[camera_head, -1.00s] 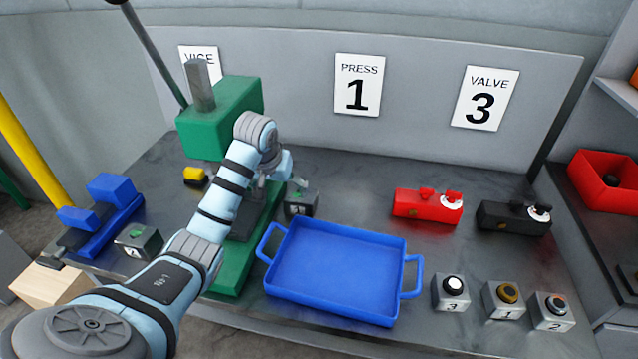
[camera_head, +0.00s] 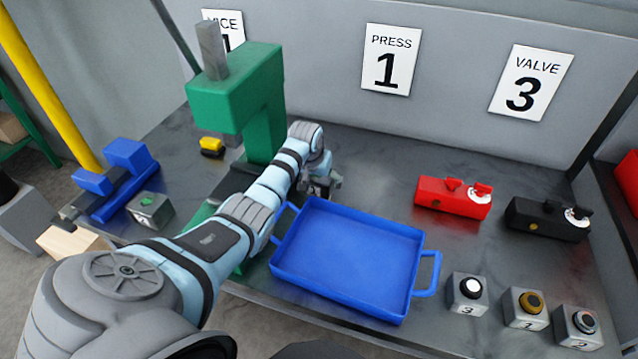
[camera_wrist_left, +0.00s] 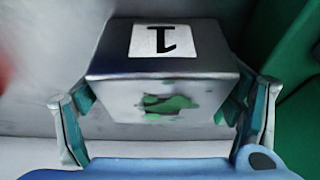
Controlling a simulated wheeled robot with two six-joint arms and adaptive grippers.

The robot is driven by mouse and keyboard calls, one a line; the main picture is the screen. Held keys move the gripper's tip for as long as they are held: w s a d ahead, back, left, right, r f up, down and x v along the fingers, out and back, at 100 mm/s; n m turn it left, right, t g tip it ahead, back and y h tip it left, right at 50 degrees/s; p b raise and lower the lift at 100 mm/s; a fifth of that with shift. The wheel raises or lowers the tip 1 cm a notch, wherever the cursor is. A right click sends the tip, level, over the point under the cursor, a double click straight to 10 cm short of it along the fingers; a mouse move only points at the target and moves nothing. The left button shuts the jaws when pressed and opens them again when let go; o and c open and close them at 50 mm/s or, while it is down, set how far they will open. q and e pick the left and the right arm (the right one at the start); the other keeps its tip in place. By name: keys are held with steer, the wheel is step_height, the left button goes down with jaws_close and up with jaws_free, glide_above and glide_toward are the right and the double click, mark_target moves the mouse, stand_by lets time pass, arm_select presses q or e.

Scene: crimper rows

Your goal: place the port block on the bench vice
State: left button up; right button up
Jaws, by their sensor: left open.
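A grey metal port block (camera_head: 318,190) with a green patch stands on the bench, just behind the blue tray, partly hidden by my gripper. In the left wrist view the block (camera_wrist_left: 165,60) shows a white label with a 1 and lies between the fingers. My left gripper (camera_head: 324,184) is open around it, with a finger on each side; it also shows in the wrist view (camera_wrist_left: 160,115). The blue bench vice (camera_head: 128,154) is at the bench's left end, its jaws apart. My right gripper is out of view.
A similar grey block (camera_head: 150,211) with a green patch sits right of the vice. A green press (camera_head: 236,95) rises behind my left arm. The blue tray (camera_head: 345,258) is empty. Red (camera_head: 453,198) and black (camera_head: 547,218) valve units and several button boxes stand right.

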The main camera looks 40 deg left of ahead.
arm_select(q)
steer(key=shift+s, duration=0.2)
steer(key=shift+c, duration=0.7)
steer(key=c, duration=1.6)
steer(key=shift+o, duration=0.2)
steer(key=shift+w, duration=0.1)
